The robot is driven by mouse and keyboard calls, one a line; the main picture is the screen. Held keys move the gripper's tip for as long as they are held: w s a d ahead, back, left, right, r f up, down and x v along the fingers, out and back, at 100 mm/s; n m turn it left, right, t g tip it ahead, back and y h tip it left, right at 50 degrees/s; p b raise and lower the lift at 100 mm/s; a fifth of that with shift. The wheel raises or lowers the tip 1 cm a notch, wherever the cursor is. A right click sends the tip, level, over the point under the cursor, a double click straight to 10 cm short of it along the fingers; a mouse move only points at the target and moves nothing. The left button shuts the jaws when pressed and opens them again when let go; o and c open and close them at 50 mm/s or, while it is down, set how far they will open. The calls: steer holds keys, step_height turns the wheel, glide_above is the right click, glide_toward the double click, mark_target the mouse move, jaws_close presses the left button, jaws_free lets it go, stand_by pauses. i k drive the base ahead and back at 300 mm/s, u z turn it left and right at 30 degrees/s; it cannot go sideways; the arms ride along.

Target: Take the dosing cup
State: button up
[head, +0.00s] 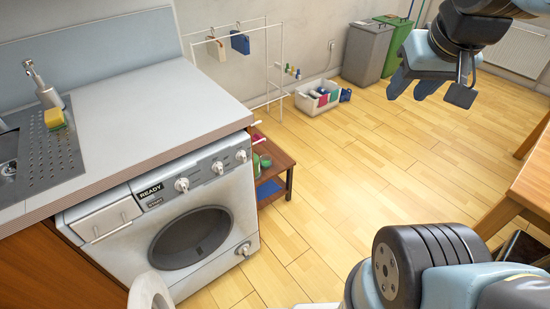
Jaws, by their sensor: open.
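No dosing cup can be picked out for certain. Small items stand on a low brown side table (284,180) just right of the washing machine (120,222), among them a green item (265,161) and a red-and-white one (257,138). They are partly hidden by the machine and too small to name. My gripper (430,88) is at the upper right, in the air above the floor. Its fingers are spread and nothing is between them. It is well to the right of the side table and apart from everything.
A white drying rack (282,62) stands behind the counter (150,115). A white bin of bottles (318,98) sits by the wall, near grey (367,52) and green (397,42) bins. A wooden table (530,185) is at right. The middle floor is clear.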

mark_target(266, 159)
steer(key=u, duration=0.2)
steer(key=i, duration=0.9)
steer(key=z, duration=0.1)
